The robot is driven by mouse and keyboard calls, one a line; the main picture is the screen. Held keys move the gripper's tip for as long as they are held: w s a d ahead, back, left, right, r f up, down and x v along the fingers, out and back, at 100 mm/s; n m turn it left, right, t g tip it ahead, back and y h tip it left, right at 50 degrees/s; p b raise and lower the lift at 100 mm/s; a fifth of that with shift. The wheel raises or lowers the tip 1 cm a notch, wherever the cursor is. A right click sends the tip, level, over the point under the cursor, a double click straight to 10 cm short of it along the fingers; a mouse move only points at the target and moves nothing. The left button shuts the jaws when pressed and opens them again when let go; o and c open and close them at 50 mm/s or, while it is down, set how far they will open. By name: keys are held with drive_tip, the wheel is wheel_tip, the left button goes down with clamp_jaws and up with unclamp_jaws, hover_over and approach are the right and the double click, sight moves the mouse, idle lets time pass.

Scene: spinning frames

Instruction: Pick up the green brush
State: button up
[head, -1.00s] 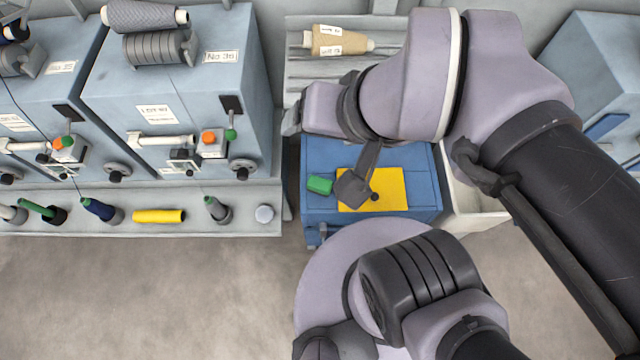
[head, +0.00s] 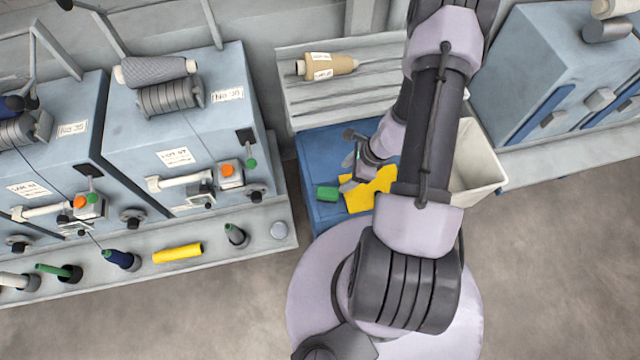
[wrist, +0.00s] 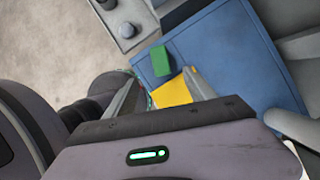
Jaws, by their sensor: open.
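The green brush (head: 327,193) is a small green block lying on the blue cabinet top (head: 318,150), just left of a yellow cloth (head: 382,182). In the wrist view the brush (wrist: 161,61) lies beyond my fingertips, near the cabinet's edge. My gripper (head: 350,173) is open and empty, with its fingers up and right of the brush in the head view. In the wrist view my gripper (wrist: 158,88) has its fingers spread over the cabinet, with part of the yellow cloth (wrist: 172,93) showing between them. The brush is not between the fingers.
A slatted grey bench with a tan thread cone (head: 330,66) stands behind the cabinet. A white bin (head: 480,165) stands at its right. Spinning machines (head: 185,125) and a ledge with bobbins, one yellow (head: 177,253), are at the left. Floor in front is clear.

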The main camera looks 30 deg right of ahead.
drive_tip(key=b, duration=0.3)
approach(328, 192)
drive_tip(key=x, duration=0.5)
drive_tip(key=shift+w+f, duration=0.1)
drive_tip(key=shift+f, duration=0.1)
drive_tip(key=b+x, duration=0.2)
drive_tip(key=x, duration=0.3)
drive_tip(key=shift+f, duration=0.25)
drive_tip(key=shift+r, duration=0.15)
clamp_jaws()
